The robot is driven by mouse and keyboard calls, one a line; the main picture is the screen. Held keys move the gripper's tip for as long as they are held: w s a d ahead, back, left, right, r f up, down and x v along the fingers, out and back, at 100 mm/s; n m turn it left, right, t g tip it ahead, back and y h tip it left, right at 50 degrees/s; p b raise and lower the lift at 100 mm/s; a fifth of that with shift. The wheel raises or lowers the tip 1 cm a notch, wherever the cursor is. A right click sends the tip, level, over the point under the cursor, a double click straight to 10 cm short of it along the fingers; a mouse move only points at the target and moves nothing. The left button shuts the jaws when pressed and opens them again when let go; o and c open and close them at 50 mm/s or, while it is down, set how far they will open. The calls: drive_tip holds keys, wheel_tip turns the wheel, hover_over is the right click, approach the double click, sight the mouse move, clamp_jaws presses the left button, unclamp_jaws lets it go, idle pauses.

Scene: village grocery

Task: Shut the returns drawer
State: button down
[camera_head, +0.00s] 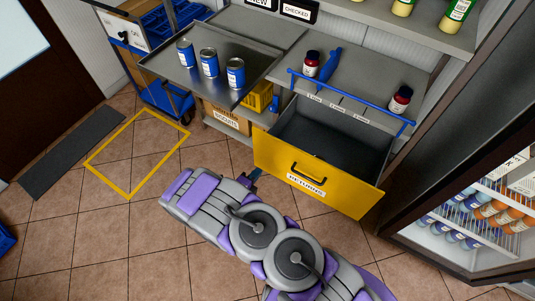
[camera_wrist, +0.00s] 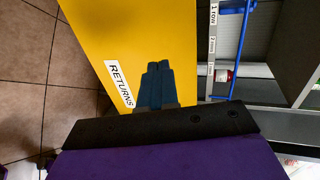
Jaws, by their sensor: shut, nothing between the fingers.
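The returns drawer (camera_head: 318,180) stands pulled out under the counter, its grey inside visible and empty. Its yellow front has a black handle and a white RETURNS label. In the wrist view, the yellow front (camera_wrist: 130,38) fills the upper middle, with the label at its left edge. My gripper (camera_head: 256,173) is low beside the left end of the drawer front in the head view. Its blue fingers (camera_wrist: 157,66) are shut together and empty, pointing at the yellow front near the label. I cannot tell whether they touch it. The handle is not visible in the wrist view.
A grey tray with several blue cans (camera_head: 209,63) sits left of the drawer. Red bottles (camera_head: 400,99) stand on the counter behind a blue rail (camera_head: 350,97). A glass-door fridge (camera_head: 470,215) stands at right.

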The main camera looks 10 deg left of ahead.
sight(278, 149)
drive_tip(key=b+x, duration=0.1)
drive_tip(key=x, duration=0.3)
drive_tip(key=b+x, duration=0.1)
drive_tip(key=x, duration=0.3)
drive_tip(key=b+x, duration=0.2)
drive_tip(key=x, duration=0.2)
drive_tip(key=shift+w+d+r, duration=0.2)
drive_tip(key=shift+w+d, duration=0.15)
drive_tip(key=shift+w, duration=0.05)
drive_tip(key=shift+w+d+r, duration=0.1)
drive_tip(key=shift+w+d, duration=0.05)
drive_tip(key=shift+w, duration=0.35)
